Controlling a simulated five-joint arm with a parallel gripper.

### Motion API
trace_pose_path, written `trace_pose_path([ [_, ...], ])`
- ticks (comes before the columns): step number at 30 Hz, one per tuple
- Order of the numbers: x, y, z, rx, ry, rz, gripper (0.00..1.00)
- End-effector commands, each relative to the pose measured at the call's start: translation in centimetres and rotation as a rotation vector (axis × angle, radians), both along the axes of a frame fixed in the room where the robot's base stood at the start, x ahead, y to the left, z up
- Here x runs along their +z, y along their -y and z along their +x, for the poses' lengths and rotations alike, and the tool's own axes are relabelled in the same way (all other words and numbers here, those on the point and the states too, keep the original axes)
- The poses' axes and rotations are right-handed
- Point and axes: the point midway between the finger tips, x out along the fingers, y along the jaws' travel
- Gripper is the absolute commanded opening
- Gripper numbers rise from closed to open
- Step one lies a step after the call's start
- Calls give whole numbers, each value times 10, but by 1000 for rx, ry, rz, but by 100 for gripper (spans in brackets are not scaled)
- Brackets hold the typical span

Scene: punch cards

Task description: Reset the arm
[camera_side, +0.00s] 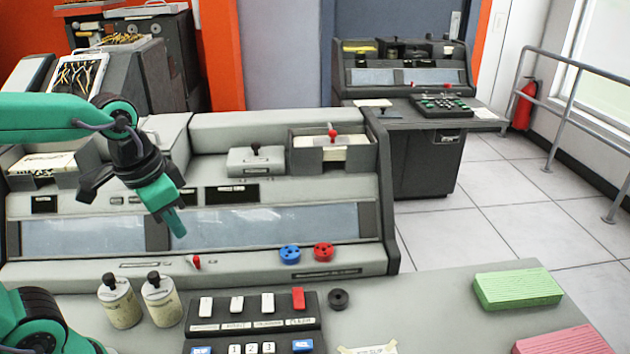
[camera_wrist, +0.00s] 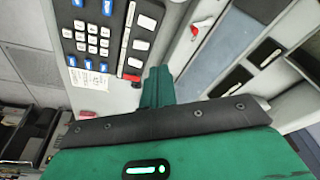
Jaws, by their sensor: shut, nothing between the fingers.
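My gripper (camera_side: 172,220) is green and dark grey. In the side view it hangs above the sloped front of the grey console (camera_side: 290,217), at the left, with its fingertips pointing down. Its fingers are shut with nothing between them. In the wrist view my gripper (camera_wrist: 158,75) shows from behind, its green fingers together, with a dark keypad panel (camera_wrist: 100,35) beyond them. In the side view the same keypad panel (camera_side: 250,312) stands on the desk below and to the right of the gripper.
Two cream bottles (camera_side: 140,303) with black caps stand left of the panel. Blue (camera_side: 290,254) and red (camera_side: 323,252) knobs sit on the console's front ledge. Green (camera_side: 518,289) and pink (camera_side: 563,343) card stacks lie at the right. The desk between panel and stacks is mostly clear.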

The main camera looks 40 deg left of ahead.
Motion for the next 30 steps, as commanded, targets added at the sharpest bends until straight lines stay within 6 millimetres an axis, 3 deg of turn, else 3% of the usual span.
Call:
trace_pose_path([
  [12,14,-13,-19,168,243,-49,0],
  [30,14,-14,-20,184,264,-55,0],
])
